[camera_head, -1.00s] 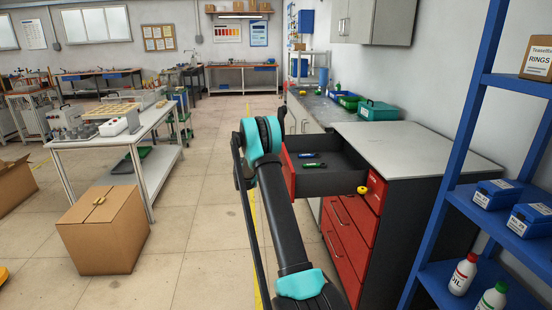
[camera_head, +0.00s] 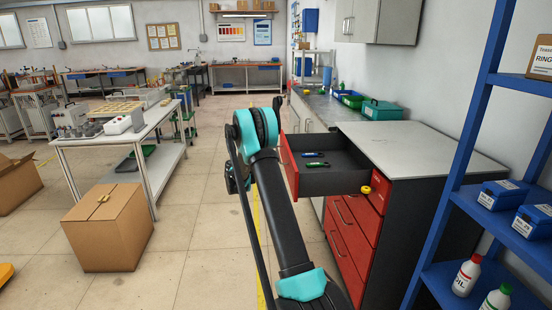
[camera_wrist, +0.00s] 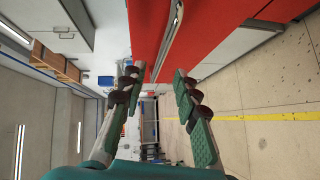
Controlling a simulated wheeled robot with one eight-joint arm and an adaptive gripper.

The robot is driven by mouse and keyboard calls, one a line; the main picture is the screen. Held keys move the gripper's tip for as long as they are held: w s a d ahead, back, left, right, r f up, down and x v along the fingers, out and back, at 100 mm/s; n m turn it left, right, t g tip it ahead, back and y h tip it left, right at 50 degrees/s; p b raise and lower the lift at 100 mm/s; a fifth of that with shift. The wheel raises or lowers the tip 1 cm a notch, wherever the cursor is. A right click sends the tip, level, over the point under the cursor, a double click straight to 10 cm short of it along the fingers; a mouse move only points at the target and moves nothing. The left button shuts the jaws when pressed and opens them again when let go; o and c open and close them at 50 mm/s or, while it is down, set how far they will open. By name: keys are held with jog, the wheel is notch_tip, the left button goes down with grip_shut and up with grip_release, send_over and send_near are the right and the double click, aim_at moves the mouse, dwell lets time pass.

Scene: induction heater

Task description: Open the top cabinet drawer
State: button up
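The red drawer cabinet (camera_head: 350,250) stands to the right of my arm in the head view. Its top drawer (camera_head: 335,181) is pulled out, its dark interior showing. A green tool and a blue tool (camera_head: 315,154) lie inside. The drawer's red front (camera_head: 289,165) faces left, partly behind my arm. In the wrist view, a red front (camera_wrist: 205,20) with a long metal handle (camera_wrist: 171,38) shows ahead of the fingers. My gripper (camera_wrist: 156,78) is open, its two fingers apart with nothing held. In the head view it is mostly hidden behind my arm.
A blue shelf rack (camera_head: 470,130) stands close on the right. A cardboard box (camera_head: 107,230) and a white workbench (camera_head: 110,135) stand to the left. The floor between the box and the cabinet is clear.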

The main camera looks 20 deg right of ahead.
jog(key=shift+v, duration=2.4)
